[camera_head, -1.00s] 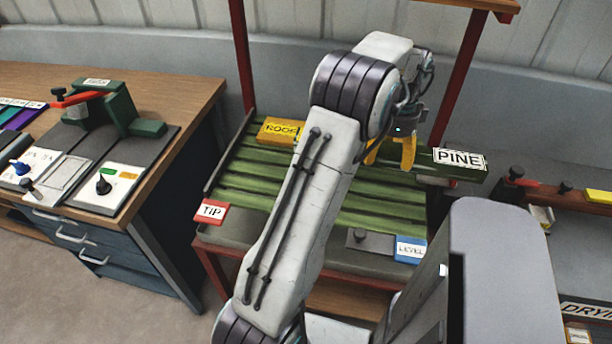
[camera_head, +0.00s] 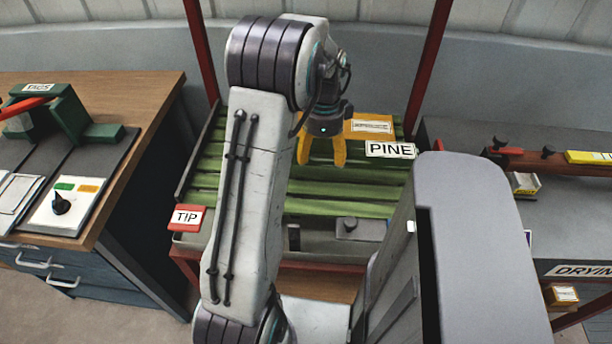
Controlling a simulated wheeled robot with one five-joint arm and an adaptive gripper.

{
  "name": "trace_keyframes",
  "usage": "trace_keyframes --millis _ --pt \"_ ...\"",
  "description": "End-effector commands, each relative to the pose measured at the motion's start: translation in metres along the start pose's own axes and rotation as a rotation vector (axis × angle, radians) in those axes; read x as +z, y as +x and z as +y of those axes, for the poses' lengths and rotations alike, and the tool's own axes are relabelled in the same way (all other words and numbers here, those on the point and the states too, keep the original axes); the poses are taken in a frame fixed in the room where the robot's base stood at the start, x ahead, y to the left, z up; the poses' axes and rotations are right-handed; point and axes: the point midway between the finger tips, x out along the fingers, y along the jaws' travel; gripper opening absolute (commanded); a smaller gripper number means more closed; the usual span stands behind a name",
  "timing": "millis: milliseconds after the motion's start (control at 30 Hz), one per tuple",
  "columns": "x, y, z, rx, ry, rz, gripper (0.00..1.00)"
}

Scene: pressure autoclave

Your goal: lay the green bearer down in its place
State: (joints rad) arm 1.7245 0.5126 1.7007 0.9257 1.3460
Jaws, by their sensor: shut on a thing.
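The green bearer (camera_head: 390,150) carries a white PINE label on its right end. My gripper (camera_head: 322,162) has yellow fingers pointing down and is shut on the bearer to the left of that label. The bearer is over the rack of green slats (camera_head: 335,207), towards its back right. I cannot tell whether it touches the slats. My arm hides its left part and the left middle of the rack.
A red TIP tag (camera_head: 187,218) is at the rack's front left, and an orange tag (camera_head: 372,126) is behind the bearer. Red posts (camera_head: 428,65) rise behind. A wooden bench (camera_head: 130,95) stands left. A grey drying bench (camera_head: 470,185) stands right.

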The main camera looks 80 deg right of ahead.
Motion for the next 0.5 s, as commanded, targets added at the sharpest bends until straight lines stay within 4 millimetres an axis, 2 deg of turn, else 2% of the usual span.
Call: trace_keyframes --millis 200,500 --pt "0.025 0.016 0.014 -0.002 -0.002 0.000 0.38" --pt "0.036 0.024 0.021 -0.003 0.000 0.000 0.38"
